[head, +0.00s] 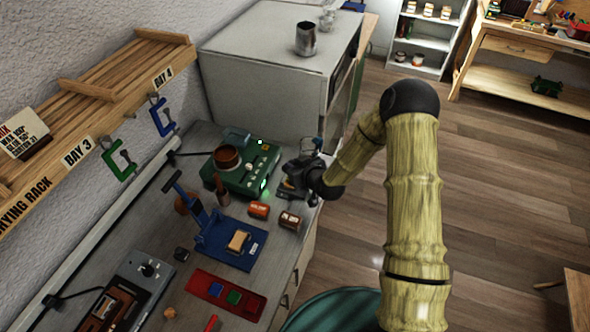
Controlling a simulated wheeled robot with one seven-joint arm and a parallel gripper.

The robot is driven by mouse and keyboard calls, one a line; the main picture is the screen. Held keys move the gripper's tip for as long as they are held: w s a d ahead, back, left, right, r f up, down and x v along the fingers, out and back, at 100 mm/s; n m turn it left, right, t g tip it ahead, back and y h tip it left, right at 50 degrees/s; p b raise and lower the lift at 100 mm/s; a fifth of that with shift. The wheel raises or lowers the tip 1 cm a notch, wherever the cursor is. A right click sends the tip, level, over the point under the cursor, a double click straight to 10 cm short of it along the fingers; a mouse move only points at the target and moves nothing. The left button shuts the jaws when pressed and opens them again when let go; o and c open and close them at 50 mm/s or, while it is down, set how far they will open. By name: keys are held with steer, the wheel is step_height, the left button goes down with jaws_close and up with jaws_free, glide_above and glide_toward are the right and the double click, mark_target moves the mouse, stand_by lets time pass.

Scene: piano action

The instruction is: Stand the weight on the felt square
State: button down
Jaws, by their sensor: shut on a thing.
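My gripper (290,187) is at the right edge of the workbench, beside the green machine. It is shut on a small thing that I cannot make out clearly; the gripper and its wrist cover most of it. I cannot tell the weight for certain at this size. A red board (256,306) lies flat at the front of the bench, apart from my gripper. On it are a blue felt-like square (217,290) and a green one (234,298). Nothing visible stands on either square.
A green machine (262,160) carries a brown round pot. An orange can (258,210) and a brown can (290,220) stand between my gripper and the red board. A blue press-like stand (233,257) is behind the board. A small dark object (181,254) sits left of it.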

steer(key=shift+f+p, duration=0.35)
steer(key=shift+f, duration=1)
steer(key=c, duration=1.3)
jaws_free()
steer(key=shift+f, duration=0.15)
steer(key=shift+o, duration=0.2)
steer(key=shift+r, duration=0.2)
steer(key=shift+s+d, duration=0.15)
steer(key=shift+s, duration=0.1)
steer(key=b+v, duration=0.3)
steer(key=v, duration=0.8)
steer(key=shift+b, duration=0.3)
steer(key=shift+s+d+r, duration=0.1)
steer(key=shift+d, duration=0.1)
